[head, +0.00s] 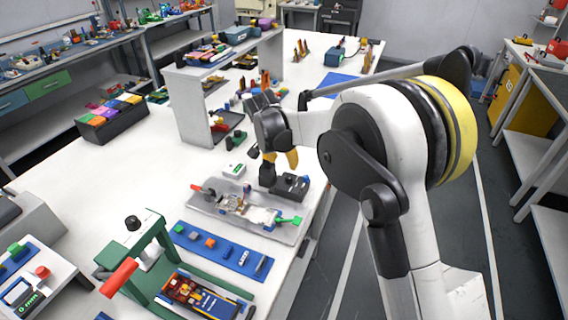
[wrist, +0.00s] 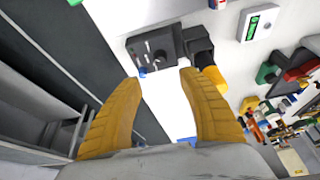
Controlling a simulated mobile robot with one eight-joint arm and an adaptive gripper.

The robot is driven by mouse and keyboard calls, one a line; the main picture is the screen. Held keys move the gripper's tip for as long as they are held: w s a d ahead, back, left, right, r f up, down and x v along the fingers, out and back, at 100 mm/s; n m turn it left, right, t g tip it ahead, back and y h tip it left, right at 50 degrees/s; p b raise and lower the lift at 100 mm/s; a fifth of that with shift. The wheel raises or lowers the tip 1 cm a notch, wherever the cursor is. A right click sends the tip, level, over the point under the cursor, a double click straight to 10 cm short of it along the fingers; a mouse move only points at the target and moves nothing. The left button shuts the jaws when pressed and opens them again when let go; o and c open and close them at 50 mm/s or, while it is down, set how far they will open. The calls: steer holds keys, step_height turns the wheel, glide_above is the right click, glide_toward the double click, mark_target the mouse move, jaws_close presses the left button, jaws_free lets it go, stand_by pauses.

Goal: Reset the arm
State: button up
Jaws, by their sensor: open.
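My gripper (wrist: 160,85) has two yellow fingers, spread apart with nothing between them in the wrist view. In the head view the gripper (head: 281,162) hangs above the white workbench (head: 140,170) near its right edge. A dark grey block device (head: 291,185) sits on the bench just below and beside the gripper. The same device (wrist: 160,48) shows beyond the fingertips in the wrist view, apart from them. My white arm reaches in from the right and partly hides the bench edge behind it.
A grey tray with small parts (head: 245,215) and a blue mat with small blocks (head: 222,250) lie nearer. A green press with a red handle (head: 130,275) stands front left. A white shelf (head: 190,105) rises behind. Grey floor (head: 400,210) is open to the right.

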steer(key=s+d+r+n+y, duration=0.1)
steer(key=s+d+r+n, duration=0.1)
steer(key=s+d+r, duration=1.15)
steer(key=s+d+n+t, duration=0.1)
steer(key=s+d, duration=0.2)
steer(key=s, duration=0.4)
steer(key=s+d+f+n+t, duration=0.1)
steer(key=s+d, duration=0.2)
steer(key=s, duration=0.4)
steer(key=s+d+f+n+t+y, duration=0.1)
steer(key=s+d, duration=0.3)
steer(key=s, duration=0.3)
steer(key=shift+s, duration=0.1)
